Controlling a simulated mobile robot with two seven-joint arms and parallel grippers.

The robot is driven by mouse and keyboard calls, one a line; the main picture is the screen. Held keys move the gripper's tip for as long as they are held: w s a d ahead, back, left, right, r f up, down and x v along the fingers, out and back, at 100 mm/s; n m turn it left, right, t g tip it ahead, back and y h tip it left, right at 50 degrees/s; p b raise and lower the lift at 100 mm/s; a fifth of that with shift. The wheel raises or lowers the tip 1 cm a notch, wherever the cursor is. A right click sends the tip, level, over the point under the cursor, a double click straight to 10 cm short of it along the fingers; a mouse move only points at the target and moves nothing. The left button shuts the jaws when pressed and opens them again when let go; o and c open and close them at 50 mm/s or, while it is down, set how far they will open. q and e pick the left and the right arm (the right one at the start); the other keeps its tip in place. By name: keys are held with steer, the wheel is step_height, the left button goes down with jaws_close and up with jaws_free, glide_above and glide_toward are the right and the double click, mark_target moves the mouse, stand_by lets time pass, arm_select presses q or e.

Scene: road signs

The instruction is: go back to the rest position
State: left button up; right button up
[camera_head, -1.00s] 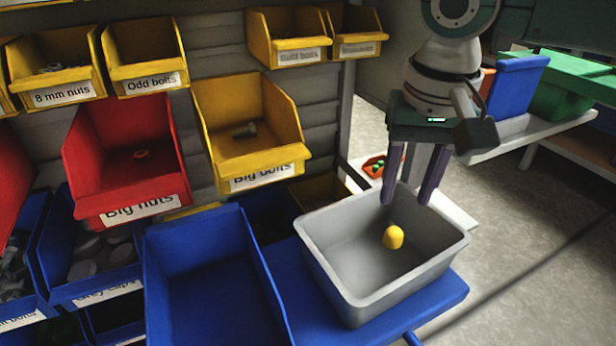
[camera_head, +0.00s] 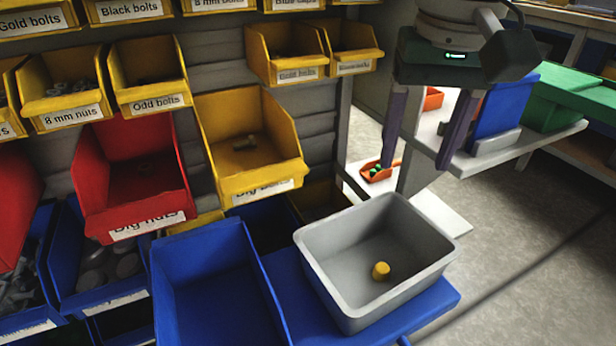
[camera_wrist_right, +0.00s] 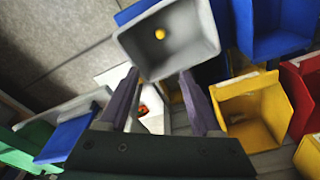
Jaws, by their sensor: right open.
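My right gripper (camera_head: 418,128) is open and empty, raised above and behind the grey bin in the head view. Its two purple-grey fingers point down and stand well apart. It also shows in the right wrist view (camera_wrist_right: 160,85). The grey bin (camera_head: 322,262) stands on a blue surface at lower centre. A small yellow piece (camera_head: 381,271) lies on its floor, apart from the gripper; the wrist view also shows the yellow piece (camera_wrist_right: 160,34) inside the grey bin (camera_wrist_right: 200,45). My left gripper is not in view.
Left are yellow bins, a red bin (camera_head: 130,205) labelled "Big nuts", and an empty-looking blue bin (camera_head: 215,290). A yellow "Big bolts" bin (camera_head: 250,165) holds bolts. A small orange tray (camera_head: 377,172) and blue and green boxes (camera_head: 560,100) stand behind right. Floor at right is clear.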

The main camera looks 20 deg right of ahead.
steer(key=shift+r, duration=0.4)
steer(key=s+a+r+n+t+y+p, duration=0.25)
steer(key=s+a+r+n+p, duration=0.5)
steer(key=s+a+p, duration=0.65)
steer(key=s+d+r+h+p, duration=0.2)
steer(key=s+d+r+p, duration=0.4)
steer(key=d+r+p, duration=0.4)
step_height(320, 180, up, 34)
steer(key=a+p, duration=0.1)
steer(key=p, duration=3.5)
steer(key=shift+w+a+p, duration=0.15)
steer(key=shift+a+p, duration=0.15)
steer(key=shift+p, duration=0.1)
